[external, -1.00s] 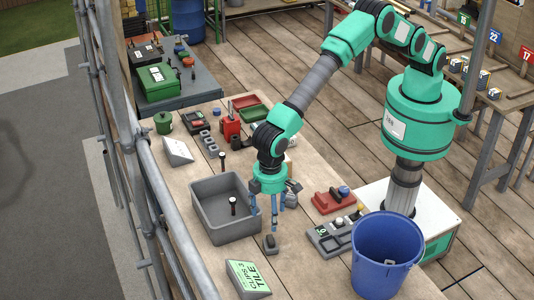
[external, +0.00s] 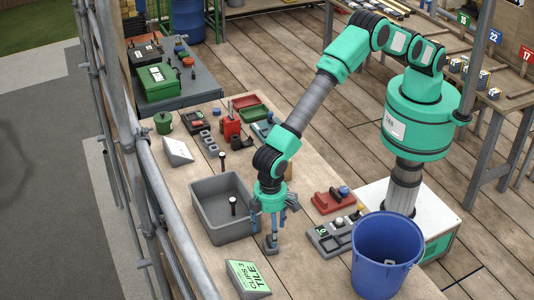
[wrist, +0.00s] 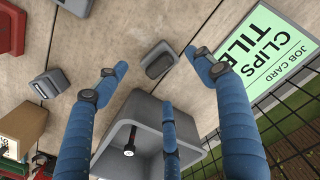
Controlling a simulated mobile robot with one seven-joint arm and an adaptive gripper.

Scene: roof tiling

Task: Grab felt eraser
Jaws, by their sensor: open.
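A small dark grey block with a raised top, which looks like the felt eraser (external: 271,248), lies on the wooden bench right of the grey bin. It also shows in the wrist view (wrist: 158,64), between and just beyond my spread fingertips. My gripper (external: 272,234) has blue fingers pointing down, directly above the block. In the wrist view the fingers of my gripper (wrist: 163,82) are wide apart with nothing between them. Whether any fingertip touches the block cannot be told.
The grey bin (external: 198,212), with a black-headed tool inside, stands close on the left. A green job card (external: 245,278) lies in front. A grey tray (external: 322,240) and a blue bucket (external: 370,275) are to the right. Another grey block (wrist: 46,84) lies on the bench.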

